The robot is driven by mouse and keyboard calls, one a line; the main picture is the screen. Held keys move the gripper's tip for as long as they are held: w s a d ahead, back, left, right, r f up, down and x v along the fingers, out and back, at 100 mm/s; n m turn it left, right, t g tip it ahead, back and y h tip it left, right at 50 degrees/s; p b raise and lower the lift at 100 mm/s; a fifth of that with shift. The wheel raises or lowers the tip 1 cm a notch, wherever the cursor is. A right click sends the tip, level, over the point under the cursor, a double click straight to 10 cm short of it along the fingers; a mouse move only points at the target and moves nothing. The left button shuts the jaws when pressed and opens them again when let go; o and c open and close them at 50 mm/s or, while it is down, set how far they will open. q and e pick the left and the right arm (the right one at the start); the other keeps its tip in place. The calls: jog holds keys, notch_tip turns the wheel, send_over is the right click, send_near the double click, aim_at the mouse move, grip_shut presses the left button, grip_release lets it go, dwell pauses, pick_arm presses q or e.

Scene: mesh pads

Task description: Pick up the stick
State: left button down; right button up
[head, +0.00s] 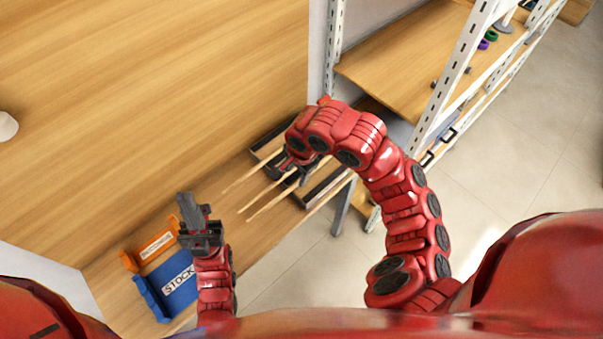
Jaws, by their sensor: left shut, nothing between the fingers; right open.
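Several thin pale wooden sticks (262,202) lie side by side in the head view, their near ends sticking out over the wooden bench. Their far parts lie at a dark tray (262,147), partly hidden by my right arm. My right gripper (286,168) is open above the sticks, seen from above and partly covered by its own wrist. I cannot tell whether a stick lies between its fingers. My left gripper (187,208) is shut and empty, fingers pointing away, over the bench to the left of the sticks.
A blue bin labelled STOCK (178,287) and an orange bin (151,249) sit beside my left gripper. A wooden panel (150,80) fills the upper left. A white metal shelf rack (455,85) stands to the right. The tiled floor (510,165) is clear.

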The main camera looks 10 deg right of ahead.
jog(key=b, duration=0.3)
send_over(287, 191)
jog(key=s+d, duration=0.1)
jog(key=s, duration=0.1)
notch_tip(287, 191, down, 8)
jog(key=f, duration=0.1)
jog(key=w+f+p, duration=0.1)
jog(key=f, duration=0.2)
jog(key=shift+w+a+f+p, duration=0.1)
jog(key=shift+w+a+p, duration=0.15)
jog(key=shift+a+p, duration=0.05)
jog(key=shift+f, duration=0.65)
jog(key=shift+w+f, duration=0.1)
grip_shut()
